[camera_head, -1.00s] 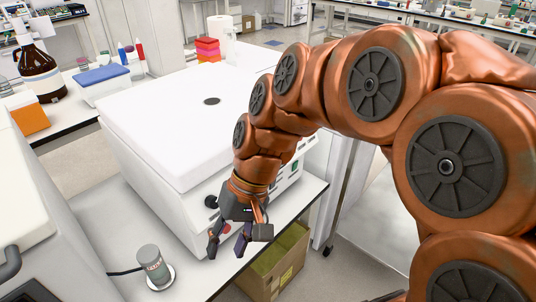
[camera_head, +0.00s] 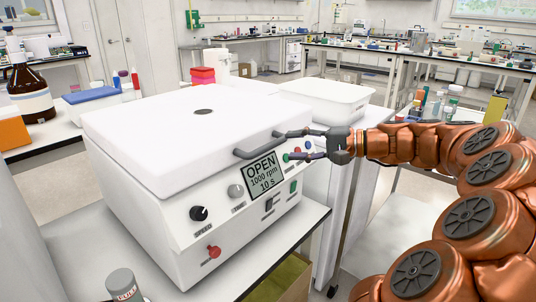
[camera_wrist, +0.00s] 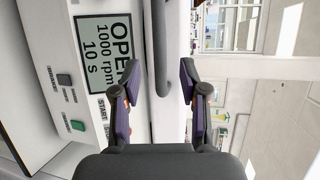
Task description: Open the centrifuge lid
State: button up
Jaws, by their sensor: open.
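The centrifuge (camera_head: 150,210) is a white box on a bench. Its white lid (camera_head: 170,130) lies flat and closed on top. The display (camera_head: 262,178) reads OPEN, 1000 rpm, 10 s. A grey bar handle (camera_head: 252,149) sticks out from the lid's front edge; it also shows in the wrist view as an upright bar (camera_wrist: 163,45). My gripper (camera_head: 284,146) is open at the handle's right end. In the wrist view, my open fingers (camera_wrist: 159,84) lie on either side of the handle's end. I cannot tell whether either finger touches it.
Knobs and buttons, among them a red one (camera_head: 214,251), sit on the front panel below the handle. A white tub (camera_head: 325,100) stands behind on the right. A grey cup (camera_head: 122,284) stands at the bench's front left. Space above the lid is clear.

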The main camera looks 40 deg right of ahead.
aim_at(272, 146)
jog(key=x, duration=0.7)
jog(key=shift+w+a, duration=0.15)
jog(key=shift+a, duration=0.05)
grip_shut()
dwell(0.5)
